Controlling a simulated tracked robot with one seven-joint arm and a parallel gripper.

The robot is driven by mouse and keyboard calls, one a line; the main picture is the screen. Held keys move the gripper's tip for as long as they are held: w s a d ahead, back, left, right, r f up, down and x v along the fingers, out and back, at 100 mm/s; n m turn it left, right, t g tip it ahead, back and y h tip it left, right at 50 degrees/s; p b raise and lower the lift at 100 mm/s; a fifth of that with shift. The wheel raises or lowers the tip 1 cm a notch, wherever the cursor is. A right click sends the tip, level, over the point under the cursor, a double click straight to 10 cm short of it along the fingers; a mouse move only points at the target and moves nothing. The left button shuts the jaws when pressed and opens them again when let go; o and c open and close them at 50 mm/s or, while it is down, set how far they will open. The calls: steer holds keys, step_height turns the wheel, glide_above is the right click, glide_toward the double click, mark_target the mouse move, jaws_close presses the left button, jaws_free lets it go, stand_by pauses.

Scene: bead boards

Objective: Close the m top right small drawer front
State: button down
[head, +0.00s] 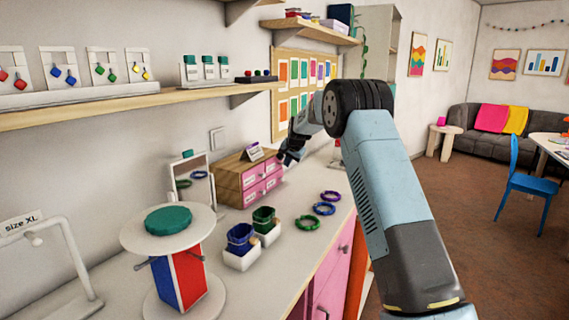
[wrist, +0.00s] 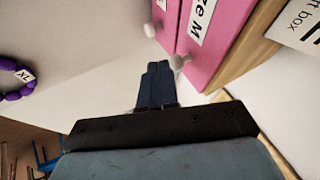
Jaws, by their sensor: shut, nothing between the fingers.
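The small drawer box (head: 228,178) is wooden with pink drawer fronts and stands on the counter against the wall. Its top right drawer front (head: 272,169) shows in the head view. In the wrist view a pink front (wrist: 228,42) has a white label ending in "ze M" and a pale round knob (wrist: 179,62). I cannot tell clearly whether it stands out from the box. My gripper (wrist: 157,66) is shut and empty, its dark fingertips close beside that knob; contact is unclear. In the head view my gripper (head: 285,160) is at the box's right end.
A second pink front (wrist: 170,22) with its own knob (wrist: 149,30) lies alongside. A sign (head: 254,153) stands on the box. Bead rings (head: 324,208) lie on the counter to the right.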

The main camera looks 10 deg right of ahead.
steer(key=s+d+r+n, duration=0.1)
steer(key=s+d+r, duration=0.2)
steer(key=s+r, duration=0.6)
steer(key=s+d+r, duration=0.3)
steer(key=s+r, duration=0.5)
steer(key=s, duration=0.3)
steer(key=s+d+r+n+h, duration=0.1)
steer(key=s+r, duration=0.1)
steer(key=s, duration=0.7)
steer(key=s+d+r+n, duration=0.1)
steer(key=s+r, duration=0.1)
steer(key=s, duration=0.6)
steer(key=s+d+f+n, duration=0.1)
steer(key=s+f, duration=0.2)
steer(key=s, duration=1.2)
steer(key=s+d+f+n+g, duration=0.1)
steer(key=s+f, duration=0.3)
steer(key=s, duration=1.1)
steer(key=shift+s+n+h, duration=0.4)
steer(key=shift+n, duration=0.1)
